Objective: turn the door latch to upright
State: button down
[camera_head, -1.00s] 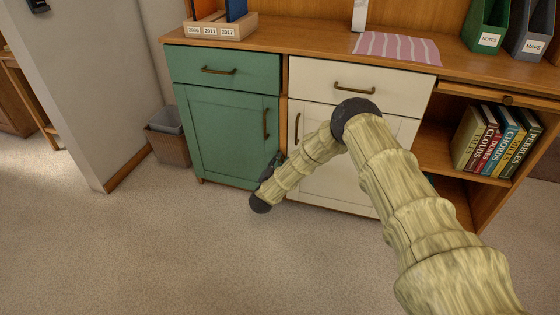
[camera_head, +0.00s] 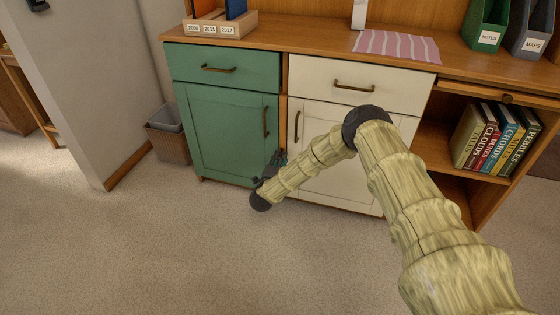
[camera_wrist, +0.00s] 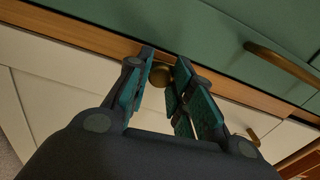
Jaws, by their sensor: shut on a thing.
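The door latch (camera_wrist: 160,74) shows in the wrist view as a small brass-coloured piece by the wooden strip between the green door and the white door. My gripper (camera_wrist: 164,65) has its two teal-padded fingers on either side of the latch and is shut on it. The fingers hide part of the latch, so its exact angle cannot be told. In the head view my gripper (camera_head: 280,158) is low at the seam between the green door (camera_head: 222,135) and the white door (camera_head: 345,180). The latch is hidden there.
The green door's handle (camera_head: 265,122) and the white door's handle (camera_head: 297,127) stand out above my gripper. A waste bin (camera_head: 168,140) is left of the cabinet. Books (camera_head: 495,140) fill an open shelf at right. The carpet in front is clear.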

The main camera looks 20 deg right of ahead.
jog(key=shift+s+d+f+m, duration=0.1)
jog(key=shift+f+m, duration=0.05)
jog(key=shift+m, duration=0.35)
jog(key=c, duration=1.3)
grip_release()
jog(key=shift+o, duration=0.2)
jog(key=v, duration=1.2)
